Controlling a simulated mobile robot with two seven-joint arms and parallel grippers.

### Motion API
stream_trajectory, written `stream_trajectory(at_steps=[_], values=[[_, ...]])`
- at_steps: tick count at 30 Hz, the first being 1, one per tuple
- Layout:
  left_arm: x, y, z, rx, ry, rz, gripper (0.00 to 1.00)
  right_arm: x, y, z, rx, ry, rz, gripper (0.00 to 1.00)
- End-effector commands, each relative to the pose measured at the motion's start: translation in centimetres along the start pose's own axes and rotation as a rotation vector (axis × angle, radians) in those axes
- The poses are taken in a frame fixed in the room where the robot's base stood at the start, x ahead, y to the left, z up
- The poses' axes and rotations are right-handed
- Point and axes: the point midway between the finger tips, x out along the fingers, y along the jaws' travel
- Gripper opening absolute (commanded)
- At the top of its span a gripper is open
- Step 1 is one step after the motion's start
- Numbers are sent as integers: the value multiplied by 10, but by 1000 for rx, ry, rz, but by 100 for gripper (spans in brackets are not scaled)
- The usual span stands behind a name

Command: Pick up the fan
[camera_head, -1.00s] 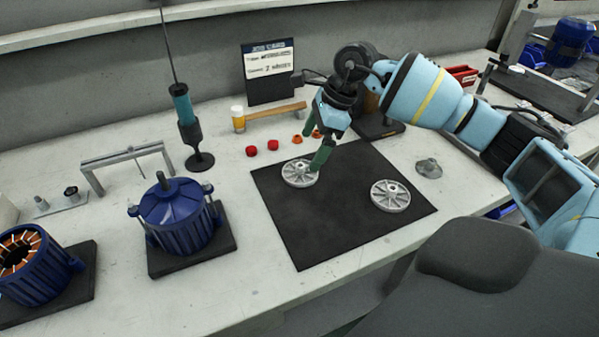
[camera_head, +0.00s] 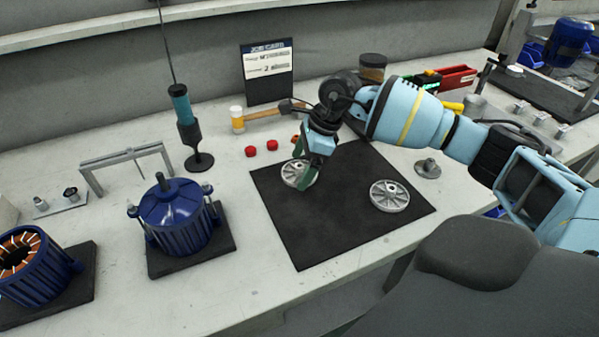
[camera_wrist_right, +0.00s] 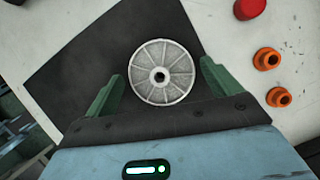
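Two silver, ribbed fan discs are on the black mat (camera_head: 320,235). The left fan (camera_head: 296,173) is at the mat's upper left, partly hidden by my right gripper (camera_head: 304,168); the other fan (camera_head: 389,195) is near the mat's right side. In the right wrist view, one fan (camera_wrist_right: 162,72) lies between the green fingertips of my right gripper (camera_wrist_right: 160,82), which are spread wide with gaps on both sides. The gripper is open and low around the left fan. My left gripper is not in view.
A blue motor housing (camera_head: 176,214) stands on a black pad left of the mat. A small metal flanged part (camera_head: 427,168) is to the right. The mat's front is clear.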

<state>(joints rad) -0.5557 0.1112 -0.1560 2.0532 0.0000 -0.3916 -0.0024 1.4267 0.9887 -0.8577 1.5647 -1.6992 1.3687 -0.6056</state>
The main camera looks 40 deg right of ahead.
Motion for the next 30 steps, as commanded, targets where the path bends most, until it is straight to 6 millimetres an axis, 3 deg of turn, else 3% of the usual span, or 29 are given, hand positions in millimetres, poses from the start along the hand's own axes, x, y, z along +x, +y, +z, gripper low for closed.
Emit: stream_trajectory(at_steps=[1, 6, 17, 26, 30], values=[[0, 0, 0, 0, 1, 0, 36, 0, 0, 0, 0, 0, 0, 83], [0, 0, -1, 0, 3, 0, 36, 0, 0, 0, 0, 0, 0, 65], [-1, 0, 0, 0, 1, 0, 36, -4, 0, 1, 0, -1, -1, 65], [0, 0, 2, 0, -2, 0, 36, -36, -1, 15, -2, -4, -3, 65], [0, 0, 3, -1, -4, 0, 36, -36, 25, 11, -4, 2, 0, 65]])
